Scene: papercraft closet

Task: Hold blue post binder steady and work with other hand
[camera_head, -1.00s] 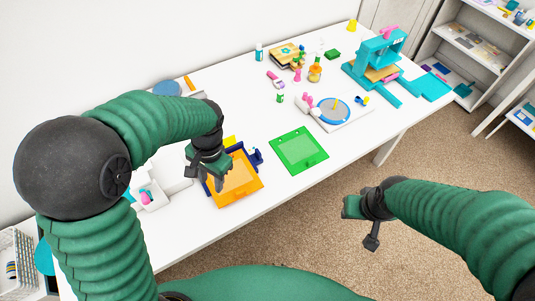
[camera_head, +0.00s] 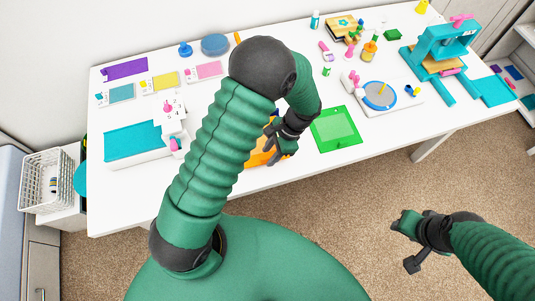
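The blue post binder, dark blue with an orange panel (camera_head: 258,158), lies near the table's front edge. My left forearm and hand hide most of it; only some orange and a bit of blue show. My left gripper (camera_head: 277,146) is over the binder's right part. Whether it touches the binder, and whether its fingers are open or shut, I cannot make out. My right gripper (camera_head: 402,221) is off the table's front edge, above the carpet, well apart from the binder. Its fingers are too small to read.
A green tray (camera_head: 335,130) lies just right of the binder. A turquoise press (camera_head: 440,48) and a white board with a blue disc (camera_head: 380,95) stand further right. A turquoise-topped white box (camera_head: 133,142) and several colored pads are left. A white basket (camera_head: 47,180) stands beside the table.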

